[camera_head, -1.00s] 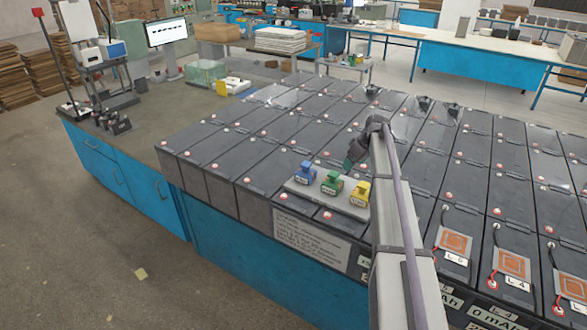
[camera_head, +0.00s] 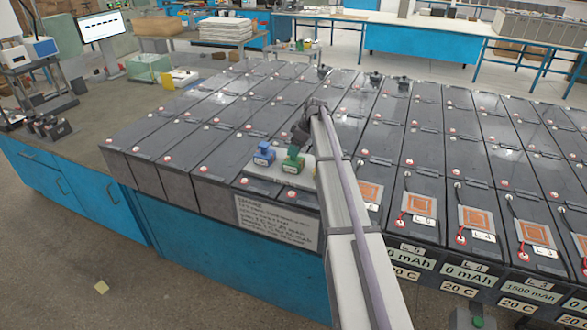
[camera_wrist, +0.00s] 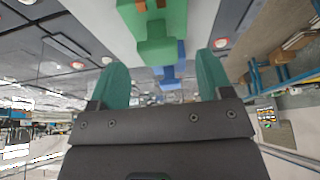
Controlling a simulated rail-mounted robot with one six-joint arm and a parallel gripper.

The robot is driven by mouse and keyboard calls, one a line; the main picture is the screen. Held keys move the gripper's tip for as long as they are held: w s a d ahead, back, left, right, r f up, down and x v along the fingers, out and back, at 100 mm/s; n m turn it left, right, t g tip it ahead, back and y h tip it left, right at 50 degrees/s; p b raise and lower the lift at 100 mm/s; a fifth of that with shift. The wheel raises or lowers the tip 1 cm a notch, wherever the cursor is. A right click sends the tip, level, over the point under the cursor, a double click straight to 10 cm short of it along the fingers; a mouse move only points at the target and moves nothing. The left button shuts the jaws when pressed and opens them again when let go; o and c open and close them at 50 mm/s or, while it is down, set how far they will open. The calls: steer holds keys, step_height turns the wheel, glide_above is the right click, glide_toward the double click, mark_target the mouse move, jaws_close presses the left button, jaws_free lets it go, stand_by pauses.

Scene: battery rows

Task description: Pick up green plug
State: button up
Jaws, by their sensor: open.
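The green plug (camera_head: 293,160) stands on a pale holder plate (camera_head: 262,184) between the blue plug (camera_head: 264,153) and my arm. In the wrist view the green plug (camera_wrist: 158,32) is large at the top centre, with the blue plug (camera_wrist: 170,73) beyond it. My gripper (camera_head: 301,135) is just behind the green plug in the head view. In the wrist view my gripper (camera_wrist: 162,78) is open, its two green fingers wide apart, with nothing held. The green plug is in line with the gap, and I see no finger touching it. My arm hides the yellow plug.
Rows of dark batteries (camera_head: 225,117) surround the plate, several with orange pads and red leads at the front right. A printed sign (camera_head: 277,221) hangs at the front edge. The grey bench top (camera_head: 100,122) at left has open space.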

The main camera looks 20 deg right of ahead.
mark_target(294, 160)
steer(key=b+x, duration=0.2)
steer(key=x, duration=0.2)
steer(key=shift+f+b, duration=0.15)
steer(key=shift+b, duration=0.15)
steer(key=shift+r, duration=0.25)
steer(key=shift+c, duration=0.2)
jaws_close()
